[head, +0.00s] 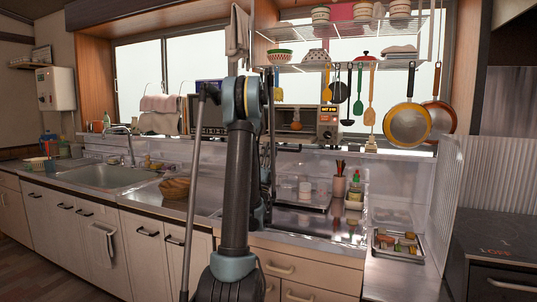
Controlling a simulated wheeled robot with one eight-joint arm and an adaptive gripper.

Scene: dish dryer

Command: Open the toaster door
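The toaster (327,125) is a silver box on the raised shelf behind the counter, just right of my arm. It has a small lit orange display and knobs on its right side. Its dark glass front (297,122) looks upright and closed, with an orange-brown round shape showing at it. My upright arm hides the toaster's left part. I cannot make out my gripper; the end of my arm is hidden behind its nearer links, so no contact with the toaster door can be seen.
Pans (407,124) and several utensils hang right of the toaster, below a wire shelf (345,55) of bowls. A dish rack (300,192), a utensil cup (339,187) and a food tray (398,244) stand on the counter below. A sink (105,176) is at left.

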